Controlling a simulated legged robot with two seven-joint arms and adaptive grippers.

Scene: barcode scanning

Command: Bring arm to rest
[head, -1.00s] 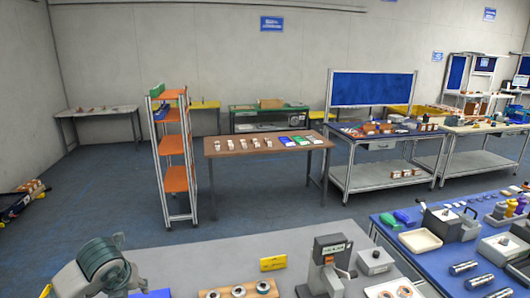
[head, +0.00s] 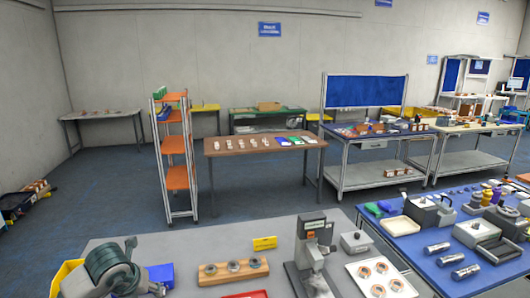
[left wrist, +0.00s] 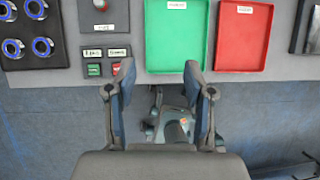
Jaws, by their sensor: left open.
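My left gripper (left wrist: 158,70) is open and empty in the left wrist view. Its two fingers stand apart, with the tips near the front edge of a grey worktable and blue floor between and below them. Beyond the tips lie a green tray (left wrist: 175,35) and a red tray (left wrist: 240,38), both apparently empty. A button box (left wrist: 105,65) with a green and a red button lies just beyond the left finger. The left gripper's jaws do not show in the head view. My right gripper is in neither view.
The grey table (head: 190,240) also bears a wooden holder with rings (head: 233,271), a grey press-like device (head: 312,250) and a white tray (head: 380,278). A blue table (head: 415,245) stands at right. A brown table (head: 265,145) and orange shelf (head: 175,145) stand behind clear floor.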

